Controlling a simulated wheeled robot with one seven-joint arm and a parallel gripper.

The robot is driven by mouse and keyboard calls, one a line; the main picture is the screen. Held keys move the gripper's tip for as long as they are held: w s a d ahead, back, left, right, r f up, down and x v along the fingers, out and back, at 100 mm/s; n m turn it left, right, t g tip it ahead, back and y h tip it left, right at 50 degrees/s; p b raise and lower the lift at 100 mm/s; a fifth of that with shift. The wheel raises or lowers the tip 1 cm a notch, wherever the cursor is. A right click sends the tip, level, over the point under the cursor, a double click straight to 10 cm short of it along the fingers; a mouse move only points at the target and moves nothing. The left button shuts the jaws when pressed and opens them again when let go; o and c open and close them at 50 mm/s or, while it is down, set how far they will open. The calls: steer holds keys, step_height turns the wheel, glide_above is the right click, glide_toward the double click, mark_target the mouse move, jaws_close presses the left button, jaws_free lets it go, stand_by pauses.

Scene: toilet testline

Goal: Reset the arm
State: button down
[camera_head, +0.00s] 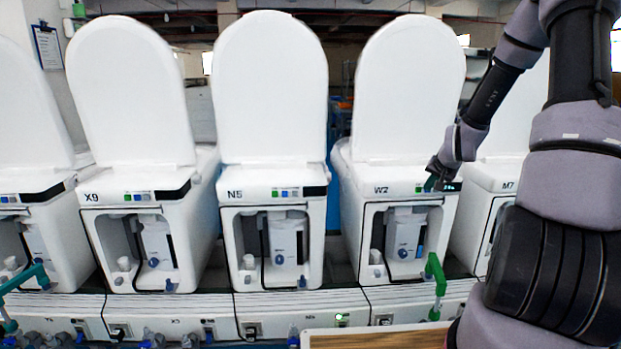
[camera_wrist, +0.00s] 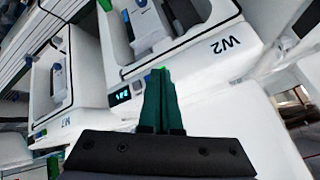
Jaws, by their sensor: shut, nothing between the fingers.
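My arm comes in from the upper right in the head view and bends down to the toilet marked W2 (camera_head: 384,189). My gripper (camera_head: 431,184) is at the right end of that toilet's front control strip, beside its small dark display (camera_head: 452,187). In the wrist view my gripper (camera_wrist: 160,75) shows as dark green fingers pressed together with nothing between them. Its tips are close to the W2 panel, next to the lit display (camera_wrist: 121,96). I cannot tell whether the tips touch the panel.
Toilets marked X9 (camera_head: 130,197), N5 (camera_head: 270,193) and M7 (camera_head: 508,186) stand in the same row with lids raised. A green pipe fitting (camera_head: 436,275) sticks up before W2. A wooden board edge (camera_head: 375,338) lies at the bottom front.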

steer(key=s+a+r+n, duration=0.1)
steer(key=s+a+r, duration=0.45)
steer(key=r, duration=0.35)
steer(key=s+a+r+n, duration=0.1)
steer(key=s+a+r, duration=0.3)
steer(key=s+r, duration=0.45)
steer(key=s+a+r+y, duration=0.1)
steer(key=s+a+r, duration=0.1)
steer(key=s, duration=0.4)
steer(key=s+a+r, duration=0.2)
steer(key=s+r, duration=0.2)
steer(key=s, duration=0.2)
steer(key=s+a+r+g+y, duration=0.1)
steer(key=s+a+r, duration=0.1)
steer(key=s, duration=0.4)
steer(key=shift+a+r+n+y, duration=0.15)
steer(key=shift+r+n+y, duration=0.15)
steer(key=shift+r, duration=0.25)
